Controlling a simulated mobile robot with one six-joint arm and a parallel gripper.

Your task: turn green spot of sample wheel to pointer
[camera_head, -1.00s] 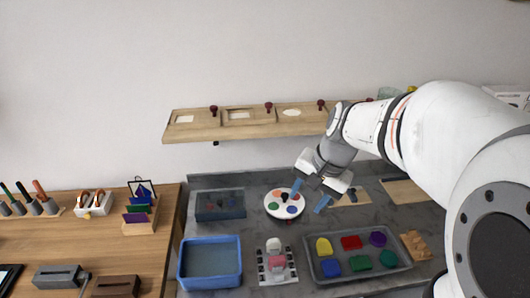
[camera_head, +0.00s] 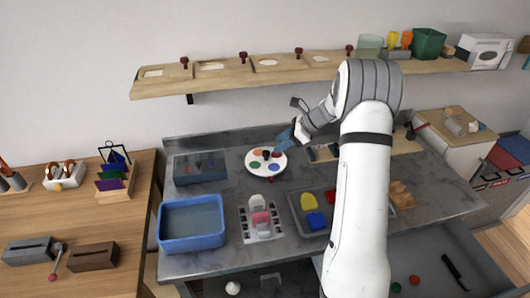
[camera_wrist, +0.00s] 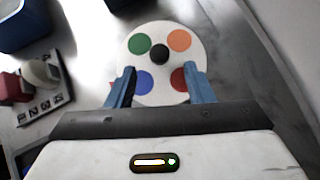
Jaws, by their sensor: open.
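The sample wheel (camera_head: 265,171) is a white disc on the grey bench with a dark central knob (camera_wrist: 159,53). In the wrist view its green spot (camera_wrist: 139,44) is upper left, orange (camera_wrist: 179,40) upper right, blue (camera_wrist: 145,80) lower left and red (camera_wrist: 178,79) lower right, partly behind a finger. A small red piece (camera_wrist: 111,87) at the wheel's left edge may be the pointer; a finger partly hides it. My gripper (camera_wrist: 160,86) is open, its blue fingers either side of the wheel's near part, apart from the knob. In the head view my gripper (camera_head: 285,140) is at the wheel's upper right.
A dark bin (camera_head: 200,168) and a blue tub (camera_head: 192,224) stand left of the wheel. A white rack with a pink block (camera_head: 260,222) is in front. A tray of coloured blocks (camera_head: 296,226) is front right, partly behind my arm. A wooden shelf (camera_head: 230,78) runs above.

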